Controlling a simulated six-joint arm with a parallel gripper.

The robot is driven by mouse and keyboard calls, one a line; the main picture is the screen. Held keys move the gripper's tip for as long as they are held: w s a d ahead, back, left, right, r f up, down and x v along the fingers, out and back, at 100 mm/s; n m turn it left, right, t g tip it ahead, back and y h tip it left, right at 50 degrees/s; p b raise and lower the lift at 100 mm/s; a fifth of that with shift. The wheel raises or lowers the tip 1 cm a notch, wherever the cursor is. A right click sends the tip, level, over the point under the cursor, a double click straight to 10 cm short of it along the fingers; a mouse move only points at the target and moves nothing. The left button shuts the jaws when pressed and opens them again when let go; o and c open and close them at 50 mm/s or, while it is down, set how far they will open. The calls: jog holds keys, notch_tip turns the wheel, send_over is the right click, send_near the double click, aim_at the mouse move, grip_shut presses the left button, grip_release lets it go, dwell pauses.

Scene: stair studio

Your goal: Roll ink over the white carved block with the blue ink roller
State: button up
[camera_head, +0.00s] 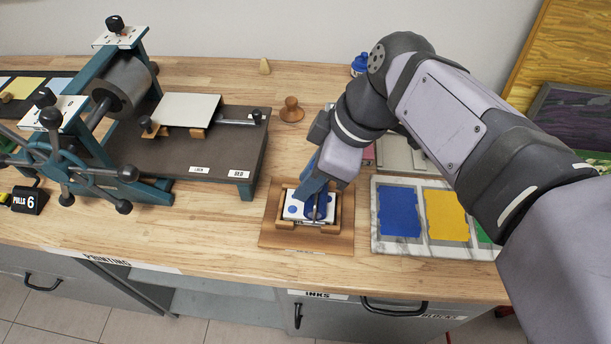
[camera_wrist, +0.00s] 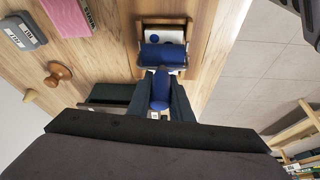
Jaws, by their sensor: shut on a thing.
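The white carved block (camera_head: 294,209) sits in a wooden holder (camera_head: 273,237) on the bench, with blue marks showing on its face. My gripper (camera_head: 316,186) is over the block and shut on the handle of the blue ink roller (camera_head: 322,206). In the wrist view the blue ink roller (camera_wrist: 163,57) lies across the white carved block (camera_wrist: 158,35), its handle between my fingers (camera_wrist: 160,92). The roller appears to be on the block's face; contact cannot be told for certain. The roller and gripper hide part of the block.
A marble ink slab (camera_head: 388,250) with blue, yellow and green patches lies to the right. A press (camera_head: 125,87) with a dark bed stands to the left. A wooden knob-handled tool (camera_head: 291,110) stands behind the block. The bench's front edge is close in front of the holder.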

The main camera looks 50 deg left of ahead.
aim_at(320, 191)
jog(key=shift+w+d, duration=0.65)
jog(key=shift+w, duration=0.05)
jog(key=shift+w+d, duration=0.5)
jog(key=shift+d, duration=0.1)
jog(key=shift+a, duration=0.1)
